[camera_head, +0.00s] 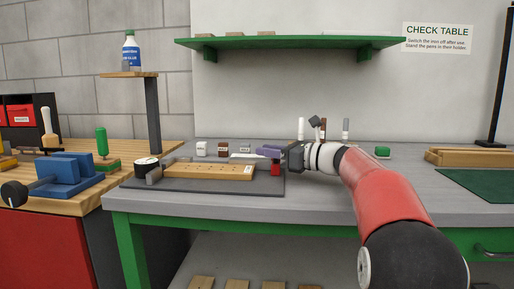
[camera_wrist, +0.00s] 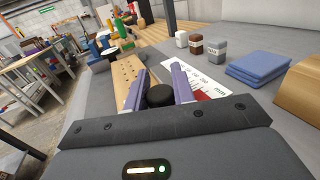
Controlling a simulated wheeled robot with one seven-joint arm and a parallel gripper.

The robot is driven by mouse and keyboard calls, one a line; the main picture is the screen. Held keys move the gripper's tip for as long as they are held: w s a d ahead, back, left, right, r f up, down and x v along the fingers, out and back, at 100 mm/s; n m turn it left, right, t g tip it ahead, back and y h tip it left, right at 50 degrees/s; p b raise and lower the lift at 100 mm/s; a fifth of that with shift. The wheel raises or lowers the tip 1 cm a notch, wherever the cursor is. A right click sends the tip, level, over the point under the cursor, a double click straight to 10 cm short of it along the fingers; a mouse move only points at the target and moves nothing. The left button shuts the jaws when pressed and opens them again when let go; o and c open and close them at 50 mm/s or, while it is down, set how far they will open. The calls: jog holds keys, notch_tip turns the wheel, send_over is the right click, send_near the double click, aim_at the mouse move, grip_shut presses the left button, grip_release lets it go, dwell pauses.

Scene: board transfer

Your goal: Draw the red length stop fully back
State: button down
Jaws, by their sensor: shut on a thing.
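The red length stop (camera_head: 275,169) is at the right end of the wooden board (camera_head: 210,170) on the dark base plate. In the wrist view only a sliver of its red body (camera_wrist: 204,97) shows, beside the right finger. My gripper (camera_head: 269,153) reaches in from the right, its purple fingers just above the stop. In the wrist view the fingers of my gripper (camera_wrist: 158,76) are shut on the stop's black round knob (camera_wrist: 159,95). A white scale marked in mm (camera_wrist: 205,82) lies alongside. The stop's lower part is hidden by my gripper.
Three small blocks (camera_head: 223,148), white, brown and grey, stand behind the base plate (camera_head: 150,184). A folded blue cloth (camera_wrist: 258,67) lies to the right in the wrist view. A blue vise (camera_head: 65,170) stands on the left bench. Upright pens (camera_head: 301,128) stand behind my wrist.

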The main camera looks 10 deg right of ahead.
jog(key=shift+a, duration=0.2)
jog(key=c, duration=1.2)
grip_release()
jog(key=shift+o, duration=0.2)
jog(key=v, duration=0.7)
jog(key=shift+s+d+b, duration=0.2)
jog(key=shift+d+b, duration=0.1)
jog(key=shift+d, duration=0.05)
